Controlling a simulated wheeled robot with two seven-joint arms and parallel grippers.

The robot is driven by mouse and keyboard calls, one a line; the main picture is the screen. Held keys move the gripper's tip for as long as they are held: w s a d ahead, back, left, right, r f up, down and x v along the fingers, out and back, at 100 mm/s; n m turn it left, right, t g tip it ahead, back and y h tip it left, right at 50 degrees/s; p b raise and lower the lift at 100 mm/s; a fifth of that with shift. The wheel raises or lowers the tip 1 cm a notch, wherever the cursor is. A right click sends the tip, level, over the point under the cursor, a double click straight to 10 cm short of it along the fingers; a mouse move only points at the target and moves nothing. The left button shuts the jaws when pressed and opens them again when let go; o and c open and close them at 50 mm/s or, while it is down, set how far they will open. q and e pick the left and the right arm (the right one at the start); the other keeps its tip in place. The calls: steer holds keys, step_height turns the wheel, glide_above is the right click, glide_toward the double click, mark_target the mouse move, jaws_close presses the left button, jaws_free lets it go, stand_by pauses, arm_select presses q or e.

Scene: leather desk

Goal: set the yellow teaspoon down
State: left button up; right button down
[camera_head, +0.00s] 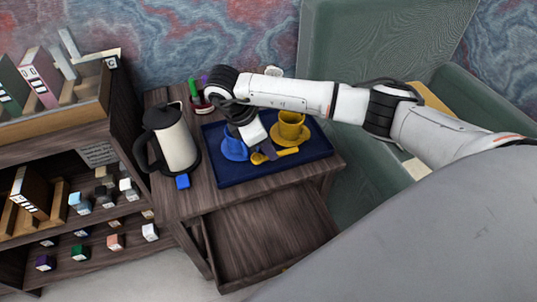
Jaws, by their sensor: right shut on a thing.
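My right arm reaches in from the right, and my right gripper (266,152) is low over the dark blue tray (232,181). It is shut on the yellow teaspoon (287,152), which lies close to the tray surface. I cannot tell whether the spoon touches the tray. Part of the spoon is hidden by the gripper. The left gripper is not in view.
A yellow cup (291,126) stands on a yellow saucer behind the spoon. A blue cup (233,148) is left of the gripper, partly hidden. The tray's front right is clear.

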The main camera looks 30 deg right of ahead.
step_height(320, 180, down, 3)
steer(key=shift+r, duration=0.15)
steer(key=c, duration=2.1)
jaws_free()
steer(key=p+v, duration=0.1)
steer(key=v, duration=1)
steer(key=shift+a+r+p, duration=0.2)
steer(key=shift+r+p, duration=0.15)
steer(key=shift+r, duration=0.15)
steer(key=shift+f, duration=0.1)
